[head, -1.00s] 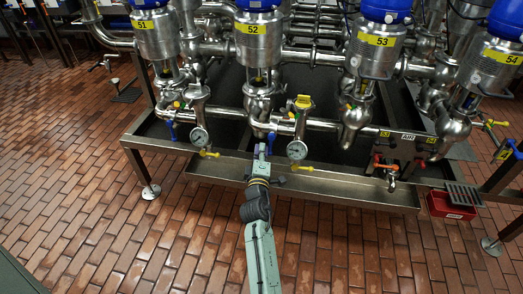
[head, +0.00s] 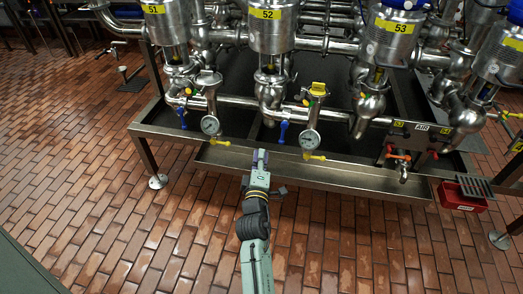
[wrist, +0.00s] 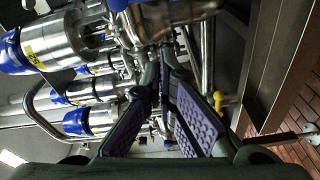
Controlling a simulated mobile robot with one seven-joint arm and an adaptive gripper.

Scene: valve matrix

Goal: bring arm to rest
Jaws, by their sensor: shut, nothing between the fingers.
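My gripper (head: 259,160) is shut and empty, at the end of my green arm, which reaches up the middle of the head view. It appears over the front tray, below a small blue handle (head: 283,131) under valve 52 (head: 267,38), with a visible gap to the handle. In the wrist view my gripper's purple-padded fingers (wrist: 163,70) come together toward the pipework. No object is held. Whether the fingertips clear the tray rim in depth is hard to tell.
A steel drip tray (head: 340,178) runs along the front of the valve rack. Pressure gauges (head: 210,125) and yellow handles (head: 314,157) hang above it. A red box (head: 462,196) is at right. The tiled floor (head: 90,215) at left is open.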

